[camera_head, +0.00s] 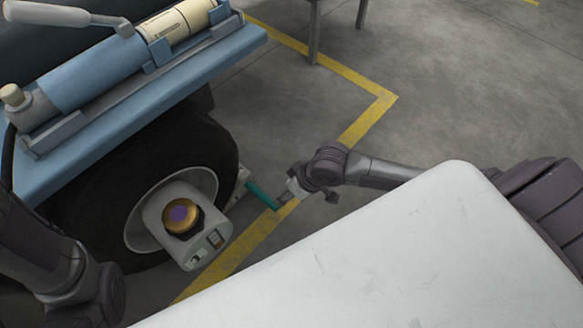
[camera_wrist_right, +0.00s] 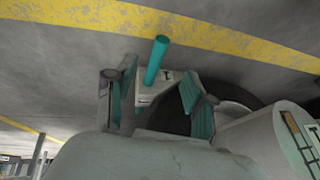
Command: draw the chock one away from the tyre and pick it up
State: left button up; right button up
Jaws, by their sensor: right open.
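The chock (camera_head: 239,186) sits on the floor against the tyre (camera_head: 209,148), its teal handle (camera_head: 262,195) pointing out towards my right gripper. In the right wrist view the pale chock body (camera_wrist_right: 155,86) shows beside the dark tyre (camera_wrist_right: 172,119), with the teal handle (camera_wrist_right: 157,58) standing out from it. My right gripper (camera_head: 283,199) is at the handle's outer end. In the wrist view my right gripper (camera_wrist_right: 158,92) is open, its teal-padded fingers on either side of the chock and handle. I cannot tell whether they touch. My left arm shows at lower left; its gripper is not visible.
A blue trailer frame (camera_head: 215,62) carrying a cylinder (camera_head: 95,75) overhangs the tyre. A grey housing with a gold cap (camera_head: 183,216) stands before the wheel. Yellow lines (camera_head: 365,122) mark the floor. Clear floor lies beyond; a table leg (camera_head: 314,35) stands farther back.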

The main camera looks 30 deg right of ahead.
aim_at(273, 205)
jog(key=b+x, duration=0.8)
jog(key=x, duration=0.3)
jog(key=shift+w+a+f+b, duration=0.1)
jog(key=shift+a+f+b, duration=0.05)
jog(key=shift+f+b, duration=0.2)
jog(key=shift+c, duration=0.4)
grip_shut()
